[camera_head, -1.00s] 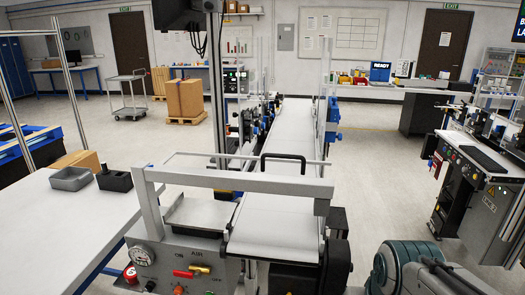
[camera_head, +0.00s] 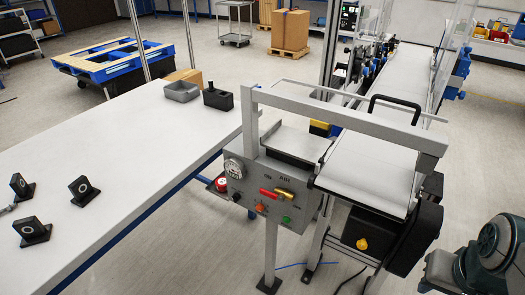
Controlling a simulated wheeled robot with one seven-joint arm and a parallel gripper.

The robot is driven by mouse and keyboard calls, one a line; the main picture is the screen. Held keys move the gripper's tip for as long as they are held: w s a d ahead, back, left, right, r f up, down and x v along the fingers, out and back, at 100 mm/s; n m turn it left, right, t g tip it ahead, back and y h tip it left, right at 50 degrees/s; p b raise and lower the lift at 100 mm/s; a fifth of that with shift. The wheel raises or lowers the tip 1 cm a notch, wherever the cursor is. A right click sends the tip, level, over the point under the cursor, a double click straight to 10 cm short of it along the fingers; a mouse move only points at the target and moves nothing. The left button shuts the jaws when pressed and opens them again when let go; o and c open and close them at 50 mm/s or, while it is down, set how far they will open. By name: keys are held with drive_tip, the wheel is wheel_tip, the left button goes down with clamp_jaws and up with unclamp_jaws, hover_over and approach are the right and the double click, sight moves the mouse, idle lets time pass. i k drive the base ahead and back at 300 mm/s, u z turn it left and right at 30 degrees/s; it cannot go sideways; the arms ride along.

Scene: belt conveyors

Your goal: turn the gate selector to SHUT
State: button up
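A grey control panel (camera_head: 256,195) stands at the front end of the belt, in the middle of the view. It carries a round gauge (camera_head: 234,169), a red handle (camera_head: 268,193), a brass-yellow handle (camera_head: 285,195), an orange-red button (camera_head: 260,208) and a green button (camera_head: 286,219). A yellow knob (camera_head: 362,243) sits on a black box at the right, under the belt end. I cannot tell which of these is the gate selector, and no SHUT mark is readable. My gripper is not in view; only teal and grey links of my arm show at the lower right.
A long white table (camera_head: 130,150) fills the left, with small black blocks, a grey tray (camera_head: 182,92) and a black holder (camera_head: 218,97). A grey frame bar (camera_head: 345,120) and black hoop handle (camera_head: 396,100) stand above the belt (camera_head: 375,165). Floor below the panel holds loose cables.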

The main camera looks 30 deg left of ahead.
sight(236, 197)
drive_tip(key=u, duration=1.1)
